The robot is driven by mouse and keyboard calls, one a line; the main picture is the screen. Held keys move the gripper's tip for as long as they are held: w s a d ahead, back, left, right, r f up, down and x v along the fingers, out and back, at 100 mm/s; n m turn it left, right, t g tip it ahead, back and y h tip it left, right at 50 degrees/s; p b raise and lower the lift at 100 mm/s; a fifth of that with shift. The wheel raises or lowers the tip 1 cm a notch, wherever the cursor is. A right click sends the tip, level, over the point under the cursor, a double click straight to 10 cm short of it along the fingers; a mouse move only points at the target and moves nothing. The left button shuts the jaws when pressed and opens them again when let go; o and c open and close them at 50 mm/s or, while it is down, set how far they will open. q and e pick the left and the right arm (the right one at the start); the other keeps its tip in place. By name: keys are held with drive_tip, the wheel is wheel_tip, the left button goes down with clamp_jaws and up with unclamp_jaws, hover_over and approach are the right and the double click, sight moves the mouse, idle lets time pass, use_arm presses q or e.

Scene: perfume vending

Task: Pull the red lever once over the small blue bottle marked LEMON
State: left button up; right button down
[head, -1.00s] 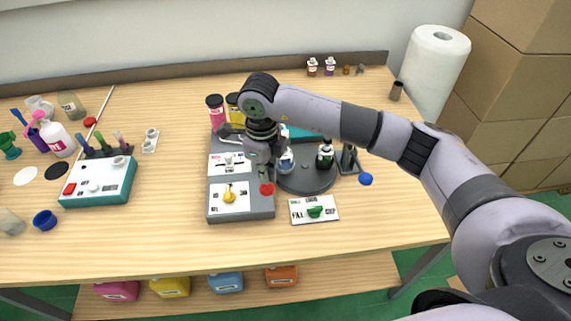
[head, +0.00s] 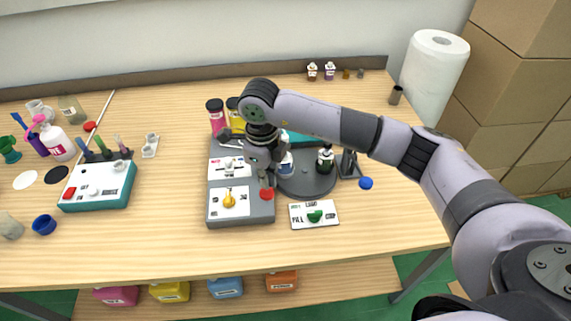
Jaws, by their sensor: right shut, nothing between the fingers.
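My right gripper (head: 265,181) is shut and points down over the right edge of the grey dispensing machine (head: 240,213), with nothing seen between its fingers. The red lever knob (head: 266,194) is just below its fingertips; I cannot tell whether they touch. A small blue-and-white bottle (head: 286,164) stands on the dark round turntable (head: 310,184) just right of the gripper, partly hidden by it. Its label is too small to read. A dark bottle with a white label (head: 325,159) stands further right on the turntable. My left gripper is not in view.
A yellow lever (head: 229,199) is on the machine's front panel. A card with a green knob (head: 315,215) lies in front of the turntable, and a blue ball knob (head: 366,183) is to its right. A teal-and-white box (head: 97,188) stands left. The table's front right is clear.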

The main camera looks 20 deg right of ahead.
sight(266, 191)
drive_tip(key=shift+f, duration=0.1)
idle(0.3)
drive_tip(key=shift+f+b, duration=3)
drive_tip(key=shift+f, duration=0.3)
drive_tip(key=shift+r, duration=0.25)
drive_tip(key=shift+r+p, duration=0.7)
drive_tip(key=shift+r, duration=0.2)
drive_tip(key=shift+r+p, duration=1.75)
drive_tip(key=shift+r, duration=2)
